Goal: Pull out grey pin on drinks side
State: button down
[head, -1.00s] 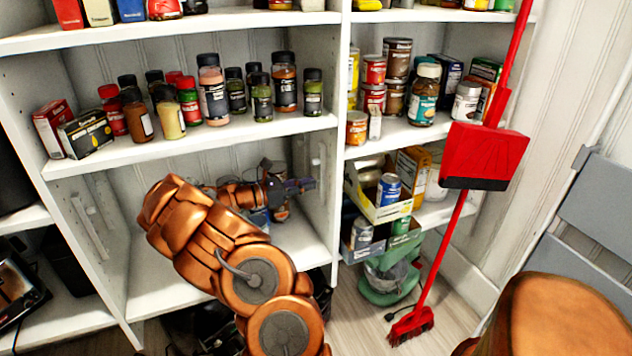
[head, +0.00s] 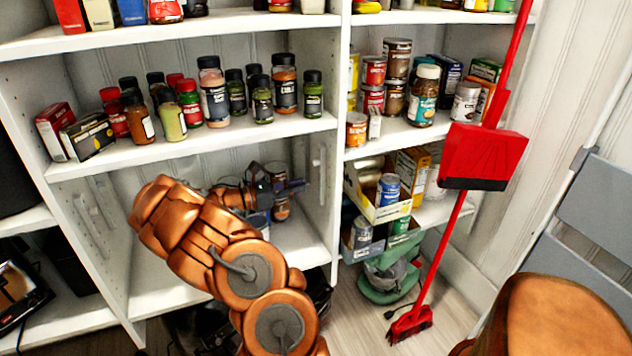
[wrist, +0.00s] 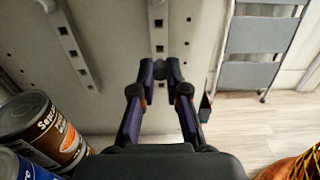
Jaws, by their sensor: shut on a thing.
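My gripper (head: 303,186) is inside the lower middle shelf compartment, close to its right side wall (head: 321,200). In the wrist view my gripper (wrist: 160,70) has its two dark fingers drawn together at the tips, shut on the grey pin. The pin is small and mostly hidden between the fingertips, so its shape cannot be made out. Behind the fingertips a pale vertical strip with square holes (wrist: 158,25) runs up the white wall. A second holed strip (wrist: 76,45) is to its left. The fingertips appear a little off the wall.
A brown-labelled can (wrist: 45,130) and a blue can (wrist: 22,168) stand close to the left of my gripper. Jars and spice bottles (head: 215,95) line the shelf above. A red broom (head: 455,230) and a grey step ladder (head: 580,225) stand to the right.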

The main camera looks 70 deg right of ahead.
jog(key=shift+p+v, duration=0.35)
jog(key=shift+v, duration=0.65)
jog(key=shift+w+a, duration=0.1)
jog(key=shift+w, duration=0.05)
